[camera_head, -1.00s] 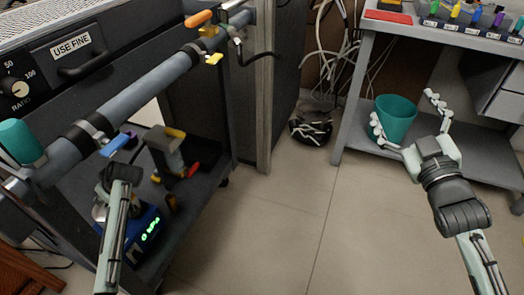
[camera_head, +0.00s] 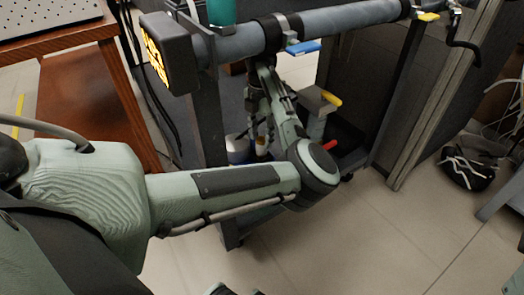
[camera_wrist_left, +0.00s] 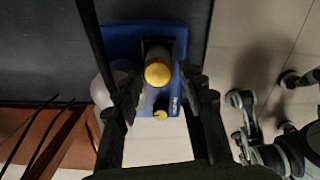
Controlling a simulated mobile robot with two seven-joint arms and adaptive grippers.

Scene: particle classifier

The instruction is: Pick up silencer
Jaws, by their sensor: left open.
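Contact with the fingers cannot be told. My right gripper (camera_wrist_left: 264,90) shows at the wrist view's right with fingers apart.
A grey block with a yellow part (camera_head: 318,101) stands beside my forearm. A wooden table (camera_head: 95,92) is at left; clear floor lies at lower right.

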